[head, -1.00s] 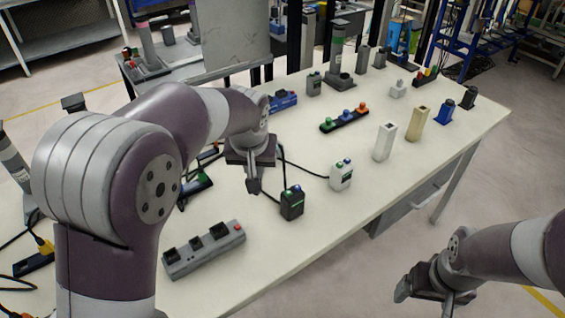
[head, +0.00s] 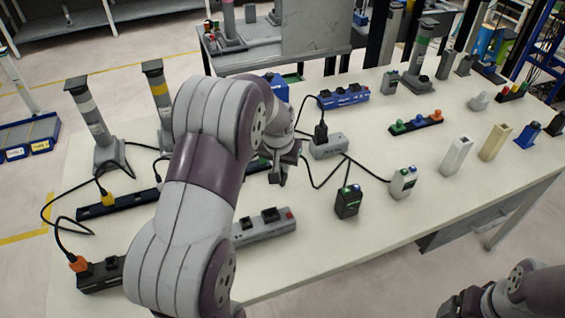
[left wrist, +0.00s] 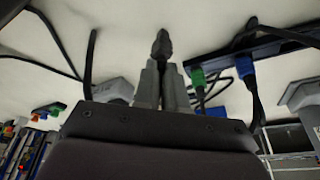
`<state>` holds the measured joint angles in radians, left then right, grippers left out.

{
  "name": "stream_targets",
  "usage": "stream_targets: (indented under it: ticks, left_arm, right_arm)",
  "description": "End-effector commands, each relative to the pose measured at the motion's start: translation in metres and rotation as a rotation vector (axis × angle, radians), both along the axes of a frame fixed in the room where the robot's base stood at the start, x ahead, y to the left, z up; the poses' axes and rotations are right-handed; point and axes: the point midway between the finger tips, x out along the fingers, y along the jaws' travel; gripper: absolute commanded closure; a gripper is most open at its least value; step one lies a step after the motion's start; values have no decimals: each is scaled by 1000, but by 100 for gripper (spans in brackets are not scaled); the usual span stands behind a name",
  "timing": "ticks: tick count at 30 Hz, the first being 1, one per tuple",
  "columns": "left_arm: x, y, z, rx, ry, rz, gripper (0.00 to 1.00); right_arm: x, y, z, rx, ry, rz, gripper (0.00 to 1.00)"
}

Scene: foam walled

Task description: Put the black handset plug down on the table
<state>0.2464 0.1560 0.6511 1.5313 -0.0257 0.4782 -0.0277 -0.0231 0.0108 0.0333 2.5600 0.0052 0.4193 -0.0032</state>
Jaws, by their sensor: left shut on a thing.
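My left gripper (head: 282,176) is over the middle of the table (head: 340,262), left of the black handset (head: 348,203). In the left wrist view its fingers (left wrist: 162,88) are shut on a small black plug (left wrist: 162,45), which shows at the fingertips. In the head view I cannot make out that plug, and cannot tell its height over the table. The black handset stands upright with a cable running from it. My right gripper (head: 465,304) is at the lower right edge, partly cut off; its jaws are unclear.
A grey power strip (head: 262,228) lies in front of my left gripper. A grey block (head: 329,147) with a black plug stands behind it. A white handset (head: 403,183) is to the right. Loose cables cross the middle. The table's front right is clear.

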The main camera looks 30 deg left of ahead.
Motion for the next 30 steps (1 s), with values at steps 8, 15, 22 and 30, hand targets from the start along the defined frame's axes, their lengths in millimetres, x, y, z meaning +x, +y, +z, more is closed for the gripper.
stream_targets:
  ticks: [8,15,22,30]
  left_arm:
    - [0,0,-2,0,0,0,64]
    - [0,0,-1,0,0,0,64]
    - [-11,-3,39,1,-6,0,64]
    - [-31,-9,100,1,-3,0,64]
  right_arm:
    - [0,0,-1,0,0,0,13]
    - [0,0,0,0,0,0,13]
    - [0,0,3,0,0,0,13]
    - [0,0,7,0,0,0,13]
